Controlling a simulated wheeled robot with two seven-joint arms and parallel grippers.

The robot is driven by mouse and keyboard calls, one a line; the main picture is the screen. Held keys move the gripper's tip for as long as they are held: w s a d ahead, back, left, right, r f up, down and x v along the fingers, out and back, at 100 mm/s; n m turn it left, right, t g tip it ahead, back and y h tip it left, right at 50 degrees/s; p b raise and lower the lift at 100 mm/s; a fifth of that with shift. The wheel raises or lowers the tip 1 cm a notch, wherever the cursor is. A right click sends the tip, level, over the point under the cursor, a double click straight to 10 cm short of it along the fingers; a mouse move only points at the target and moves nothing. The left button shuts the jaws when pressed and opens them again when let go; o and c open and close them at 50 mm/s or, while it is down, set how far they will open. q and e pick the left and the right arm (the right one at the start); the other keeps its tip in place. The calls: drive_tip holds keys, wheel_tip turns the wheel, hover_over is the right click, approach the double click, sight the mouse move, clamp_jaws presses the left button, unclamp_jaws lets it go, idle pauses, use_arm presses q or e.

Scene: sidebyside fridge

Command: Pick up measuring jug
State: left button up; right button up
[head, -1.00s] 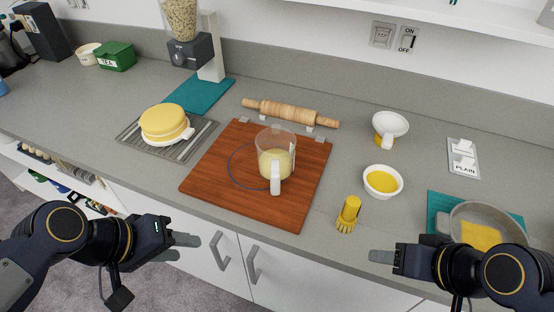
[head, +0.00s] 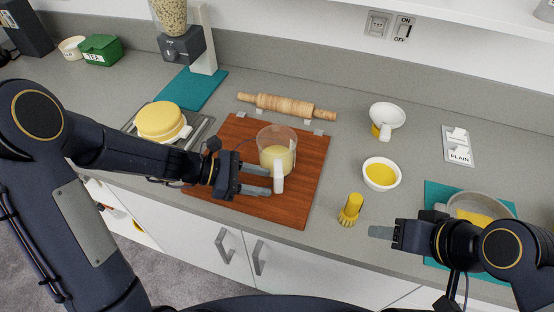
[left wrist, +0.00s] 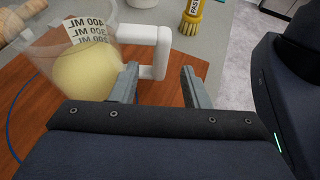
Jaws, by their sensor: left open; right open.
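The clear measuring jug (head: 271,157) holds a yellow mixture and stands upright on the brown wooden board (head: 296,205). Its white handle (head: 279,178) faces the front of the counter. My left gripper (head: 257,180) is open just left of the handle. In the left wrist view, the jug (left wrist: 84,72) is at upper left, and its handle (left wrist: 152,52) is just beyond the open fingertips of my left gripper (left wrist: 160,76). The handle does not appear to be held. My right gripper (head: 382,232) is open and empty over the counter's front edge at right.
A yellow brush (head: 350,209) and a white bowl (head: 382,173) stand right of the board. A rolling pin (head: 287,106) lies behind it. A rack with a yellow cake (head: 161,121) is at left, behind my left arm. A pan (head: 481,209) is at far right.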

sight(279, 185)
use_arm(q)
drive_tip(key=p+x, duration=0.1)
drive_tip(key=x, duration=0.4)
drive_tip(key=shift+d+f, duration=0.1)
drive_tip(key=shift+f, duration=0.05)
drive_tip(key=shift+c, duration=0.4)
clamp_jaws()
